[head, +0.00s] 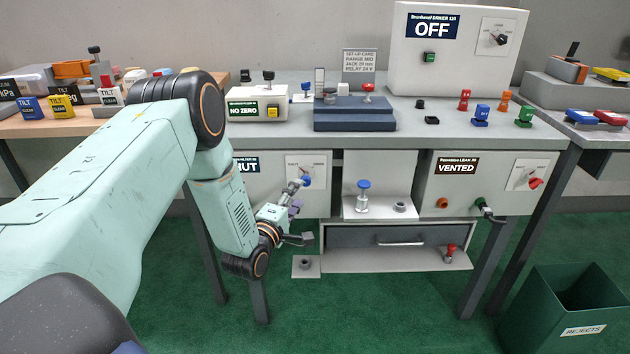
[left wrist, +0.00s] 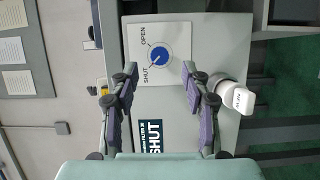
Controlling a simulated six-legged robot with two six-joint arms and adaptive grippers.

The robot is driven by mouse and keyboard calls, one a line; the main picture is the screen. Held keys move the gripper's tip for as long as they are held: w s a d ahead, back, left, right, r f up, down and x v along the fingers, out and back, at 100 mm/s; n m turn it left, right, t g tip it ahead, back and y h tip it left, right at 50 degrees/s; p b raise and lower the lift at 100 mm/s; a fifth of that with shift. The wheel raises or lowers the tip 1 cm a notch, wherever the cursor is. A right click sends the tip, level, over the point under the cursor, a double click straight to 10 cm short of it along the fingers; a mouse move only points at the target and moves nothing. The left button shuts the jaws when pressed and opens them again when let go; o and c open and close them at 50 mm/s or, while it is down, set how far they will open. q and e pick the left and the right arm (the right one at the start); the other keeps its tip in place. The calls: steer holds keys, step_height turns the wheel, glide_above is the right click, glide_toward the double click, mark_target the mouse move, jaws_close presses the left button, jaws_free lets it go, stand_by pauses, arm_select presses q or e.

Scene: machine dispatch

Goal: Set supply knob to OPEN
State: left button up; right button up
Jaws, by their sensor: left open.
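The supply knob (left wrist: 157,55) is a round blue dial on a white plate marked OPEN and SHUT. In the left wrist view its light pointer mark slants toward SHUT. The panel label (left wrist: 152,137) reads SHUT. In the head view the knob (head: 306,181) sits on the light grey panel under the bench, just beyond my left gripper (head: 297,206). My left gripper (left wrist: 159,73) is open and empty. In the wrist view its purple-padded fingers lie on either side below the knob, apart from it. My right gripper is not in view.
A white cylindrical fitting (left wrist: 236,97) stands right of the fingers in the wrist view. In the head view a blue-topped plunger (head: 363,196) stands on a shelf to the right. A drawer (head: 390,238) is below it. A green rejects bin (head: 570,310) stands at the lower right.

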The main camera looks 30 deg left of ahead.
mark_target(305, 183)
arm_select(q)
steer(key=w, duration=0.2)
steer(key=w+a+b, duration=0.1)
steer(key=w, duration=0.4)
steer(key=shift+a+r+b, duration=0.1)
steer(key=shift+a+b, duration=0.15)
steer(key=shift+b, duration=0.15)
steer(key=shift+w+a, duration=0.1)
steer(key=shift+w, duration=0.05)
steer(key=c, duration=0.4)
jaws_close()
